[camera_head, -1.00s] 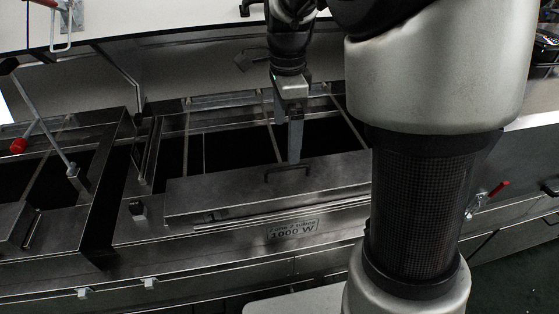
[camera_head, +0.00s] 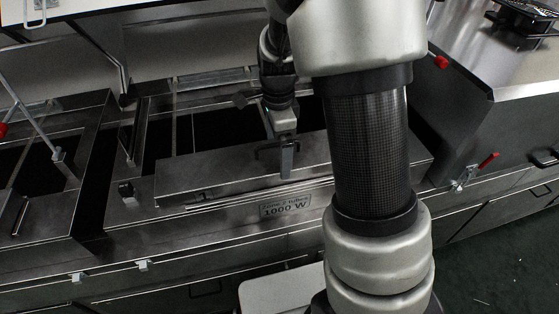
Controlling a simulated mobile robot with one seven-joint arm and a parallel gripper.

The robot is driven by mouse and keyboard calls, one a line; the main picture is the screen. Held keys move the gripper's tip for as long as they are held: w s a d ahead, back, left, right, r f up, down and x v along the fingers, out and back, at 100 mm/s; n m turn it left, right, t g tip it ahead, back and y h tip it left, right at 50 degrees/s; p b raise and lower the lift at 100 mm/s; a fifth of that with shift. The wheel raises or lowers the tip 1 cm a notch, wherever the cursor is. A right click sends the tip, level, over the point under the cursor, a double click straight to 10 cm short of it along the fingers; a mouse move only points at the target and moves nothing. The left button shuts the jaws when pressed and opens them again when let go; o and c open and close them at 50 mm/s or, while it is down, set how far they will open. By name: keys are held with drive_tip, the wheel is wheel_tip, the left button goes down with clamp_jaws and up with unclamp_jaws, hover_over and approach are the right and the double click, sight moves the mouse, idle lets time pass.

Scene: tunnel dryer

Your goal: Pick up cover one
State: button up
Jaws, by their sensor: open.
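A long, flat grey metal cover (camera_head: 205,171) lies along the front of the dryer opening, above a plate reading 1000 W. I take it to be cover one, but no number shows on it. Its dark bar handle (camera_head: 262,151) stands on the top face, partly hidden by my gripper. My gripper (camera_head: 286,168) points down over the handle, open, with one long finger clearly in view. I cannot tell whether the fingers straddle or touch the handle. My arm hides the cover's right part.
Dark open bays (camera_head: 212,134) lie behind the cover. A similar metal cover (camera_head: 38,215) sits at the left. A rod (camera_head: 35,112) slants at the left. A red-handled valve (camera_head: 487,161) and a raised metal housing (camera_head: 455,110) stand at the right.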

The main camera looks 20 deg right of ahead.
drive_tip(key=c, duration=1.2)
